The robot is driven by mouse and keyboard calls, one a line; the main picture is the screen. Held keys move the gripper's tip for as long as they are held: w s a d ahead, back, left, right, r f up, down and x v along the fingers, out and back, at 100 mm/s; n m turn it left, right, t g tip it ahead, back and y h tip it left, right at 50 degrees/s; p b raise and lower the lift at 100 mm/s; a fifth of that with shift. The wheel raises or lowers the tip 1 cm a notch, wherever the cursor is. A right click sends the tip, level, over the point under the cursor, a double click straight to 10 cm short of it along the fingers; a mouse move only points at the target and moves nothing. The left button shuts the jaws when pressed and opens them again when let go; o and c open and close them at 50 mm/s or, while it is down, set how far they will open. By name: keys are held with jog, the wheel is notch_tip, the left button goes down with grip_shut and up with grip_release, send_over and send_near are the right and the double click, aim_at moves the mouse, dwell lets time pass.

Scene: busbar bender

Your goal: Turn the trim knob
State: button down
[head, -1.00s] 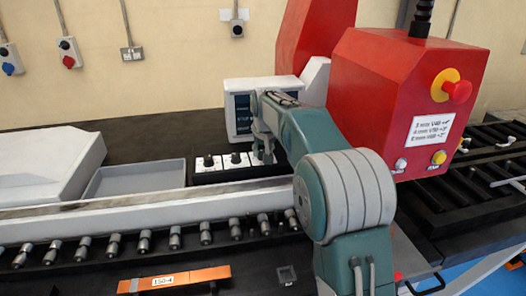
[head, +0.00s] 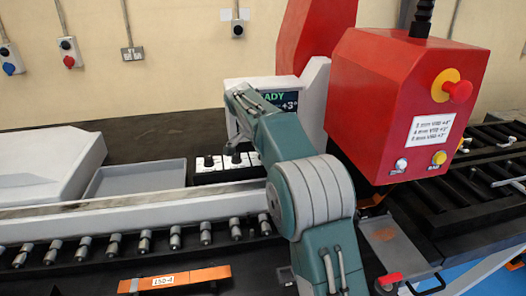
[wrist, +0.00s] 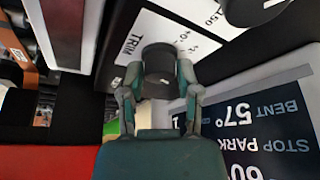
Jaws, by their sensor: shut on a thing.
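The trim knob (wrist: 160,66) is a dark round knob on a white plate marked TRIM, seen in the wrist view. My gripper (wrist: 158,88) has a finger on each side of the knob and is shut on it. In the head view my gripper (head: 234,152) is at the row of knobs below the display box, where my arm hides part of the row. The display (wrist: 265,130) appears upside down in the wrist view, with "BENT 57°" and "STOP PARK" legible. In the head view the display (head: 285,102) reads "ADY" and "+3°", partly covered by my arm.
Another dark knob (head: 208,162) stands just left of my gripper. A red control box (head: 390,100) with a red emergency button (head: 457,91) rises at right. A grey tray (head: 135,180) lies left, behind a long pale rail (head: 120,219).

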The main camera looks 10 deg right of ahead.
jog(key=shift+a+f+m+g, duration=0.15)
jog(key=shift+m+g, duration=0.2)
jog(key=shift+m, duration=0.45)
jog(key=shift+f+m+g, duration=0.15)
jog(key=shift+m+g, duration=0.2)
jog(key=shift+m, duration=0.45)
jog(key=shift+c, duration=1.5)
grip_release()
jog(key=shift+w, duration=0.1)
jog(key=shift+r, duration=0.1)
jog(key=shift+r, duration=0.15)
jog(key=shift+a+r+h, duration=0.15)
jog(key=shift+r+h, duration=0.15)
jog(key=shift+r, duration=0.05)
jog(key=v, duration=0.5)
jog(key=shift+a+r, duration=0.25)
jog(key=shift+a, duration=0.05)
jog(key=shift+a+r, duration=0.15)
jog(key=shift+r, duration=0.25)
